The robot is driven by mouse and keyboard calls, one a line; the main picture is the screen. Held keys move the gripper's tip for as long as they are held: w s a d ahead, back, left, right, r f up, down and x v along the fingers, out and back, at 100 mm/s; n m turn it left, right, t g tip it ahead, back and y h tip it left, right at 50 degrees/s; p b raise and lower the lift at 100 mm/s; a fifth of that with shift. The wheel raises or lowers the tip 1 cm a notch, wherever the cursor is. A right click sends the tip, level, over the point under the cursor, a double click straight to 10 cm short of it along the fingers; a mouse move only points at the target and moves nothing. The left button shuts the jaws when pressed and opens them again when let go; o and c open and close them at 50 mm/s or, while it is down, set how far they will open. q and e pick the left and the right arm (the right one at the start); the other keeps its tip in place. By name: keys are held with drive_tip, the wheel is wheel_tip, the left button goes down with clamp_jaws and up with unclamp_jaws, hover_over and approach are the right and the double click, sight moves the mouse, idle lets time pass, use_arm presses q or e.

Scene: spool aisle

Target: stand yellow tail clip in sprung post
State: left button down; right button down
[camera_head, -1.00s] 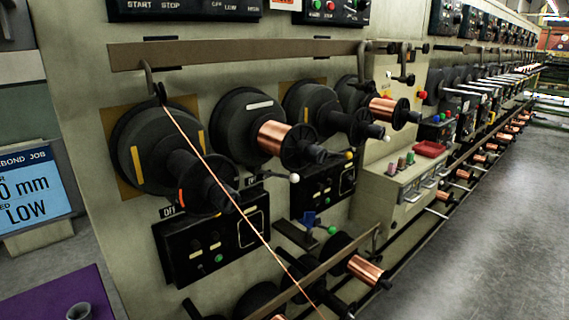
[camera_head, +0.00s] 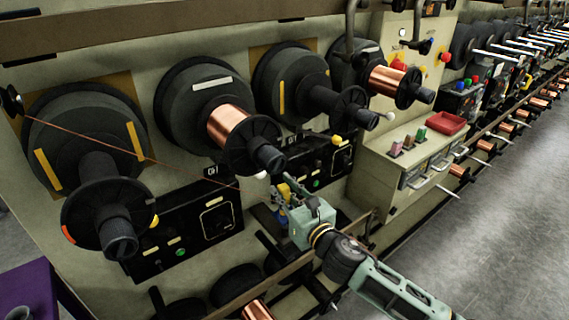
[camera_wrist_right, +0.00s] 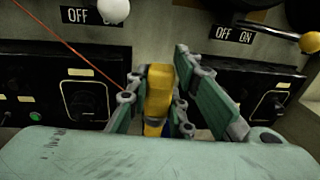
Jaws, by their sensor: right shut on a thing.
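The yellow tail clip (camera_wrist_right: 157,96) stands roughly upright between the fingers of my right gripper (camera_wrist_right: 160,88), which is shut on it. In the head view the yellow clip (camera_head: 284,189) shows small at the tips of my right gripper (camera_head: 284,196). A blue part (camera_head: 281,215), perhaps the sprung post, shows just below the fingers; the gripper hides most of it. In the wrist view a bit of blue (camera_wrist_right: 186,130) shows beside the clip's lower end. I cannot tell whether clip and blue part touch. My left gripper is not in view.
A thin copper wire (camera_head: 90,140) runs from the guide at left toward my right gripper. Large dark spools (camera_head: 98,208) and a copper-wound spool (camera_head: 230,125) stick out above. Switch panels (camera_head: 185,235) lie behind; a rail (camera_head: 262,285) and lower spools lie below.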

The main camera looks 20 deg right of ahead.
drive_tip(key=w+d+r, duration=0.1)
drive_tip(key=w+r, duration=0.3)
drive_tip(key=shift+w+d, duration=0.15)
drive_tip(key=shift+d, duration=0.25)
drive_tip(key=shift+f+b, duration=2.4)
drive_tip(key=shift+f, duration=1.15)
